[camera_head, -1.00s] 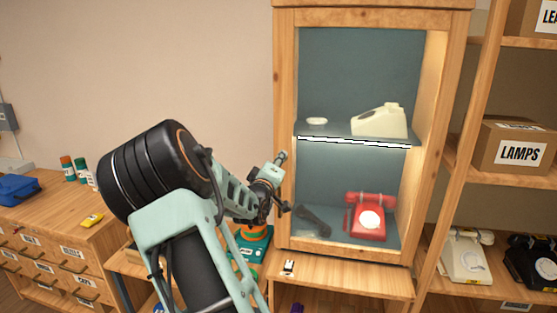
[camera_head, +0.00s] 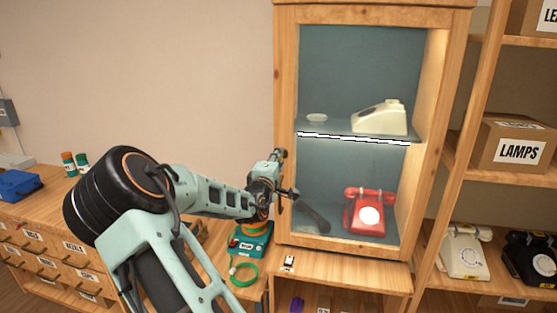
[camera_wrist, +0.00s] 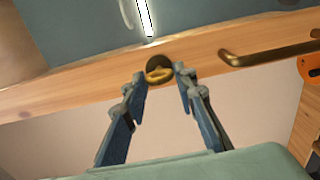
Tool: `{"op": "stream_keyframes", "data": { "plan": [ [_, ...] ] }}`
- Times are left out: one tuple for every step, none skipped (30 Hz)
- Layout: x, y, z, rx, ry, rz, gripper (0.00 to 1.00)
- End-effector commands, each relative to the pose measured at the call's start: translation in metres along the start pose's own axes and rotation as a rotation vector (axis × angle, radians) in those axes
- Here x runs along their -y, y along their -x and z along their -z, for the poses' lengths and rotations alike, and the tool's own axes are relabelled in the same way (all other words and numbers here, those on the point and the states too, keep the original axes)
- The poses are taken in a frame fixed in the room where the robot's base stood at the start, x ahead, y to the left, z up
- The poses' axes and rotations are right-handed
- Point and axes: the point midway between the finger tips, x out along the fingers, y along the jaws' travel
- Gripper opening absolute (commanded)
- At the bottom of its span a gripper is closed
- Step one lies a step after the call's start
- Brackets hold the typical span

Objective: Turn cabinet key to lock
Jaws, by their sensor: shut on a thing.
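The wooden display cabinet (camera_head: 285,110) stands upright with its door closed, as far as I can see. In the wrist view, a brass key (camera_wrist: 159,75) sits in a dark round lock on the door's wooden frame (camera_wrist: 100,86). My gripper (camera_wrist: 160,76) has one fingertip on each side of the key's bow and is shut on it. In the head view, my gripper (camera_head: 290,193) is at the left door frame, and the key is hidden there.
A brass handle (camera_wrist: 272,53) lies to the right of the key on the same frame. A red phone (camera_head: 370,212) and a cream phone (camera_head: 380,118) are inside the cabinet. A teal device (camera_head: 252,240) and a green ring (camera_head: 243,274) are below my arm.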

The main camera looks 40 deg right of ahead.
Motion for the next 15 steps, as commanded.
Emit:
{"op": "stream_keyframes", "data": {
  "plan": [
    [-0.0001,0.0,0.0,0.0,0.004,0.0,0.02],
    [-0.0001,0.0,0.0,0.0,0.005,0.0,0.02],
    [0.0,0.0,0.0,0.0,0.005,0.0,0.02],
    [0.0,0.0,0.0,0.0,0.005,0.0,0.02],
    [0.0,0.0,0.0,0.0,0.005,0.0,0.02],
    [0.0,0.0,0.0,0.0,0.005,0.0,0.02],
    [0.0,0.0,-0.0001,0.0,0.005,0.0,0.02],
    [0.0,0.0,-0.0001,0.0,0.005,0.0,0.02],
    [0.0,0.0,-0.0001,0.0,0.004,0.0,0.02],
    [0.0,0.0,-0.0001,0.0,0.004,0.0,0.02],
    [0.0,-0.0001,-0.0001,0.0,0.004,0.0,0.29],
    [0.0,-0.0001,-0.0001,0.0,0.004,0.0,0.33],
    [0.0,-0.0001,-0.0001,0.0,0.004,0.0,0.37],
    [0.0,-0.0001,-0.0001,0.0,0.004,0.0,0.4],
    [0.0,0.0,-0.0001,0.0,0.004,0.0,0.43]
  ]
}}
